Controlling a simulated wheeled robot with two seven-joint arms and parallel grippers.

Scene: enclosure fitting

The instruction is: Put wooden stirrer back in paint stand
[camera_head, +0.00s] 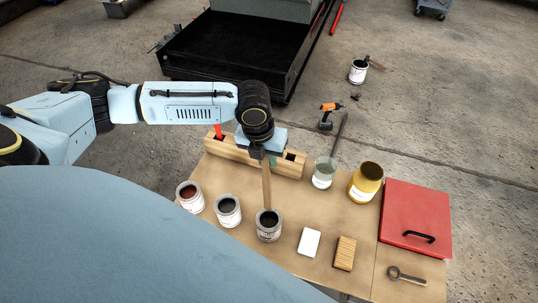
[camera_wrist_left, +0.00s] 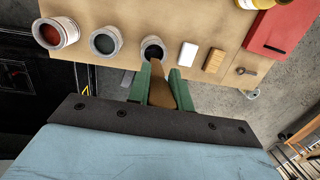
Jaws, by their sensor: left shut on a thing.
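My left gripper (camera_head: 265,157) is shut on the wooden stirrer (camera_head: 266,188), which hangs nearly upright below it. The stirrer's lower end meets the mouth of the dark paint can (camera_head: 268,232); how deep it sits is hidden. In the left wrist view the stirrer (camera_wrist_left: 158,72) runs between the green fingers (camera_wrist_left: 160,90) toward that can (camera_wrist_left: 152,48). The paint stand (camera_head: 228,153) is a long wooden block behind the cans, partly covered by my gripper. A red-handled tool (camera_head: 218,131) stands in its left slot. A dark square slot (camera_head: 291,156) shows at its right. My right gripper is out of view.
A red-paint can (camera_head: 190,198) and a dark green one (camera_head: 228,211) stand left of the can. A glass jar (camera_head: 323,174) holding a rod, a yellow can (camera_head: 366,182), white block (camera_head: 309,242), wooden brush (camera_head: 345,252), red case (camera_head: 415,215) and wrench (camera_head: 406,276) lie rightward.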

